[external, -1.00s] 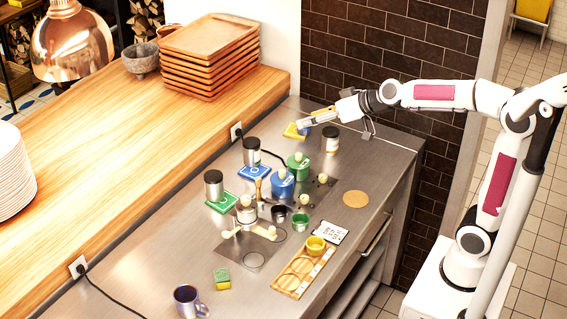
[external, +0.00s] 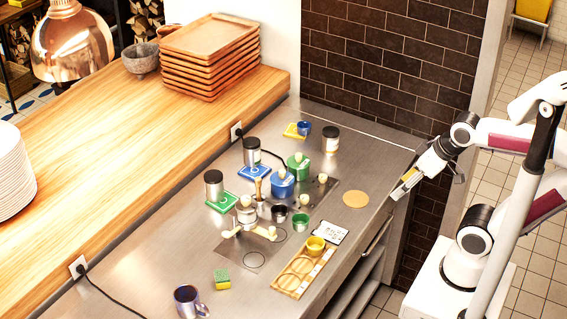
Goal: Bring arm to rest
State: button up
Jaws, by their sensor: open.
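My gripper (external: 402,187) is open and empty. It hangs at the right edge of the steel counter (external: 345,255), pointing down and to the left, apart from the objects on the counter. My arm is folded back toward its white base at the right of the external view.
A dark-lidded jar (external: 331,139) and a blue cup (external: 303,128) by a yellow pad stand at the back. Canisters, blue and green containers, a wooden tray (external: 286,292), a cork disc (external: 355,199), a sponge (external: 222,279) and a mug (external: 188,301) occupy the counter.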

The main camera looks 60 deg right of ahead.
jog(key=shift+s+d+f, duration=0.2)
jog(key=shift+s+f, duration=0.05)
jog(key=shift+s, duration=0.25)
jog(key=shift+s+d+f, duration=0.15)
jog(key=shift+s+f, duration=0.1)
jog(key=shift+s, duration=0.25)
dwell(0.7)
